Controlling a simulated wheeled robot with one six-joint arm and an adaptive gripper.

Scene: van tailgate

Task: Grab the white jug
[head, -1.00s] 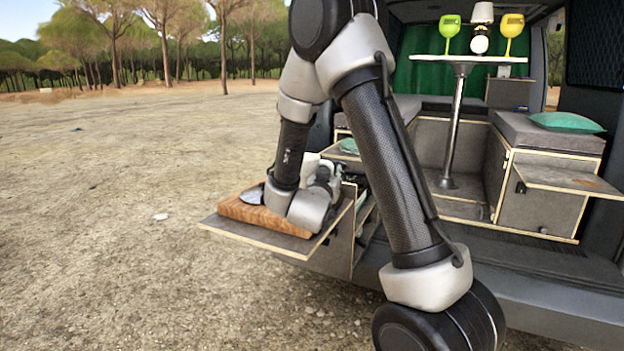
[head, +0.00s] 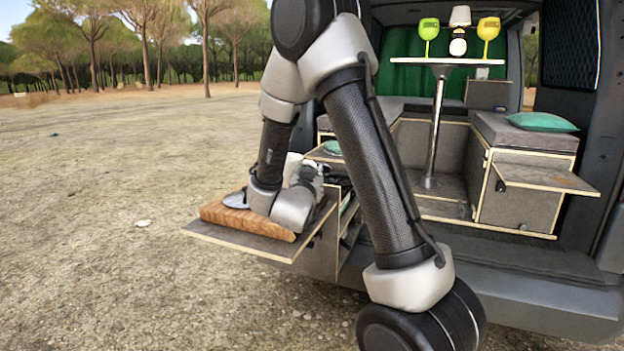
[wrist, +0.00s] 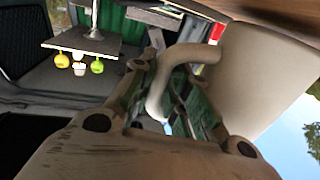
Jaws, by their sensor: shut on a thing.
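The white jug (wrist: 255,80) fills the right of the wrist view, close up, with its curved handle (wrist: 180,65) reaching toward my gripper (wrist: 168,95). The fingers are shut on the handle, one on each side of it. In the head view, only a pale bit of the jug (head: 293,160) shows behind my wrist, above the fold-out shelf. My arm hides the rest of it, and I cannot tell whether its base touches a surface.
The van table (head: 465,61) holds a green cup (head: 428,32), a yellow cup (head: 488,30) and a small lamp (head: 459,20). Open ground lies to the left.

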